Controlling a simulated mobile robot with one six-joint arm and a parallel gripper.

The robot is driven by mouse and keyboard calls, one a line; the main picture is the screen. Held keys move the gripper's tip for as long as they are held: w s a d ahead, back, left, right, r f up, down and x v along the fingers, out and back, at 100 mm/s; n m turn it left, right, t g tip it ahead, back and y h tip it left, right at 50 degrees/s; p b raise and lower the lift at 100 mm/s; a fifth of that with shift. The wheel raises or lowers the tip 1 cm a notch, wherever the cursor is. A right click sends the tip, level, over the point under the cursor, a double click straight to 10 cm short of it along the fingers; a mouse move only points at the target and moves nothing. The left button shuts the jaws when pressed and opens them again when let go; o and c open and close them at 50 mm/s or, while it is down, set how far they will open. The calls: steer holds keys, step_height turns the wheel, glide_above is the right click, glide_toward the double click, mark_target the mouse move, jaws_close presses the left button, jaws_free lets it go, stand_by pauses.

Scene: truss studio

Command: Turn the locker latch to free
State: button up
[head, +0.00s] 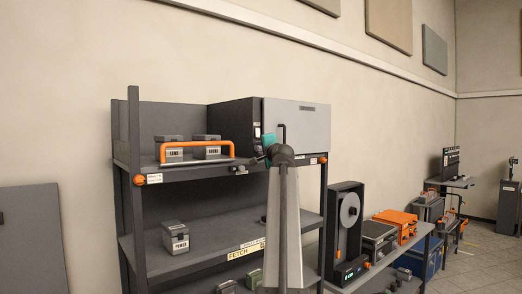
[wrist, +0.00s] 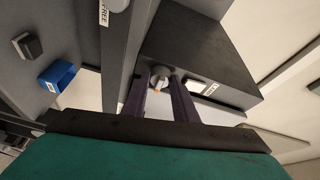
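The locker (head: 300,115) is a dark box with a pale grey door and a dark handle, at the right end of the top shelf. In the wrist view its dark side (wrist: 205,45) fills the upper middle. A small round grey latch knob (wrist: 161,77) with an orange mark sits between the tips of my gripper's two purple fingers (wrist: 160,84). The fingers stand apart on both sides of the knob; I cannot tell whether they touch it. In the head view my gripper (head: 268,142) is in front of the locker's left strip, and my arm hides part of it.
A FREE label (wrist: 103,12) shows at the top of the wrist view. An orange handle bar (head: 197,146) stands on the top shelf beside two grey boxes. A POWER box (head: 175,237) is on the shelf below. A blue bin (wrist: 57,76) shows at left.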

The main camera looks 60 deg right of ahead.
steer(key=c, duration=0.5)
steer(key=shift+f, duration=0.1)
steer(key=shift+f+n+b, duration=0.1)
steer(key=shift+n+b, duration=0.2)
steer(key=shift+b, duration=0.8)
steer(key=shift+n+t+b, duration=0.3)
steer(key=shift+n+b, duration=0.1)
steer(key=shift+b, duration=0.55)
steer(key=o, duration=1.1)
steer(key=shift+c, duration=0.2)
